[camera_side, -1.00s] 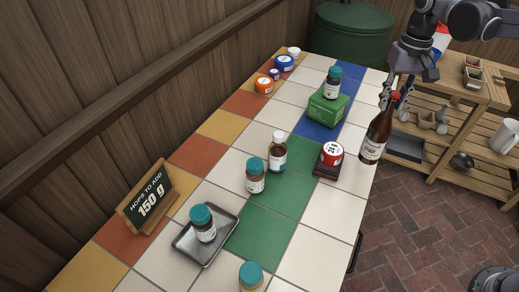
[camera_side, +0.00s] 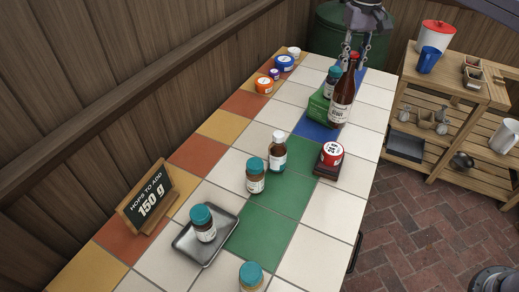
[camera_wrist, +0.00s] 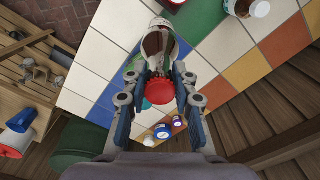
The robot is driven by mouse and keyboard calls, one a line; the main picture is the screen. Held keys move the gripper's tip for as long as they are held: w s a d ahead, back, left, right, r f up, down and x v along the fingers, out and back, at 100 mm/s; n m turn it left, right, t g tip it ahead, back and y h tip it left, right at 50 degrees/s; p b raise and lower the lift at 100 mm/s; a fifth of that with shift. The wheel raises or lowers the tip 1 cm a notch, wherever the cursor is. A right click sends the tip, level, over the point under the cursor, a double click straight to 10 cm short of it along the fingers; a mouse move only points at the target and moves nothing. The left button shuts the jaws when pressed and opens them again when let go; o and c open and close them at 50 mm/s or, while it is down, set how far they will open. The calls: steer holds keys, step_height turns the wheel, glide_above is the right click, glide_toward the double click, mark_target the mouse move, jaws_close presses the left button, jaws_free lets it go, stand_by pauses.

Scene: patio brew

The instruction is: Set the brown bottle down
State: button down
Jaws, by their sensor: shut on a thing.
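The brown bottle (camera_side: 342,101) has a red cap and a pale label. It is upright in the side view, near the green box (camera_side: 319,106) and the blue tiles. My gripper (camera_side: 354,50) is above it, with its fingers around the bottle's top. In the wrist view the bottle (camera_wrist: 155,42) shows between the fingers of my gripper (camera_wrist: 159,82), its red cap towards the camera. I cannot tell whether its base touches the table.
A teal-capped jar (camera_side: 331,82) stands on the green box, close beside the bottle. A red-and-white tin (camera_side: 331,154) on a dark block stands nearer the front. White tiles (camera_side: 370,118) right of the bottle are clear. Several small tubs stand at the back left.

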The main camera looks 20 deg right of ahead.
steer(key=w+a+f, duration=0.2)
steer(key=a+f, duration=0.6)
steer(key=f, duration=0.1)
steer(key=shift+w, duration=0.35)
steer(key=shift+a+f, duration=0.1)
steer(key=shift+f, duration=0.15)
steer(key=c, duration=1.1)
jaws_free()
steer(key=shift+o, duration=0.2)
